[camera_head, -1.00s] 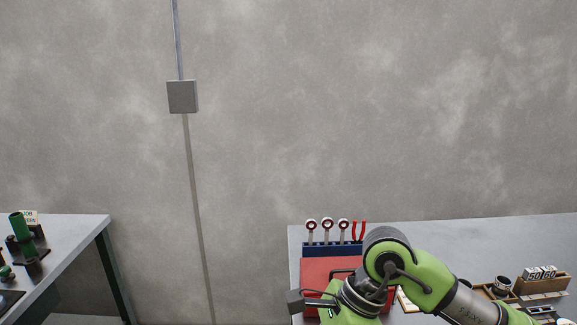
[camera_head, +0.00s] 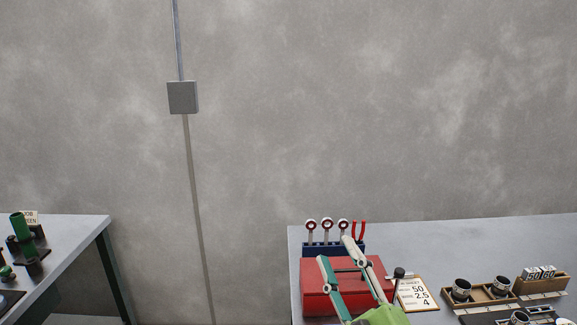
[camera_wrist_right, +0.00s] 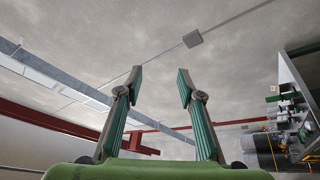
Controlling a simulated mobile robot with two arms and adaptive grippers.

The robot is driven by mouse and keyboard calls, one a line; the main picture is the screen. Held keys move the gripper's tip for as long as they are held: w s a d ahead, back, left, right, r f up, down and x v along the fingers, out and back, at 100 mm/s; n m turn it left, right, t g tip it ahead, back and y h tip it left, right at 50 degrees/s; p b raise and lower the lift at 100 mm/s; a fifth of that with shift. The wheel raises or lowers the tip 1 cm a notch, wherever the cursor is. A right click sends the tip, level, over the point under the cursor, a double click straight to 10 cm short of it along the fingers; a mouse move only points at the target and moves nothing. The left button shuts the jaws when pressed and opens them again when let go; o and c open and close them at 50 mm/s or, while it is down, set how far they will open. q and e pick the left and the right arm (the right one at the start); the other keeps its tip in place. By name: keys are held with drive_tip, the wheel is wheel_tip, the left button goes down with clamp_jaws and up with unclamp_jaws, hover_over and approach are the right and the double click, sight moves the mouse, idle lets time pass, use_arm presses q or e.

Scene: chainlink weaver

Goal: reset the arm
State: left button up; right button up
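My right gripper (camera_head: 334,250) shows at the bottom of the head view, in front of the red toolbox on the right table. Its two fingers point up and stand apart. In the right wrist view my right gripper (camera_wrist_right: 158,82) is open, with nothing between its fingers. Most of the right arm is below the head view. My left gripper is in neither view.
The right table (camera_head: 440,240) holds a red toolbox (camera_head: 314,292), a blue tool rack (camera_head: 320,249), a card (camera_head: 415,294) and wooden trays (camera_head: 490,292). The left table (camera_head: 75,230) holds a green cylinder (camera_head: 18,225). A gap lies between the tables.

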drive_tip(key=s+d+f+m+g+h, duration=0.2)
drive_tip(key=d+f+m+g, duration=0.1)
drive_tip(key=f, duration=0.5)
drive_tip(key=s+d+f+m+g+h, duration=0.2)
drive_tip(key=s+d+f+m+g, duration=0.15)
drive_tip(key=f, duration=0.45)
drive_tip(key=s+d+f+m+g+h, duration=0.1)
drive_tip(key=d+f+m+g+h, duration=0.15)
drive_tip(key=f, duration=0.45)
drive_tip(key=s+d+f+m+g, duration=0.1)
drive_tip(key=s+f+g, duration=0.3)
drive_tip(key=s+f, duration=0.45)
drive_tip(key=s+d+f+m+g, duration=0.15)
drive_tip(key=s+f+g, duration=0.3)
drive_tip(key=s, duration=0.75)
wheel_tip(320, 180, down, 28)
drive_tip(key=s+g+b, duration=0.1)
drive_tip(key=s+b, duration=0.1)
drive_tip(key=s+d+f+g, duration=0.1)
drive_tip(key=s+d+f, duration=0.2)
drive_tip(key=s+f, duration=1.3)
wheel_tip(320, 180, down, 2)
drive_tip(key=shift+s+b, duration=0.4)
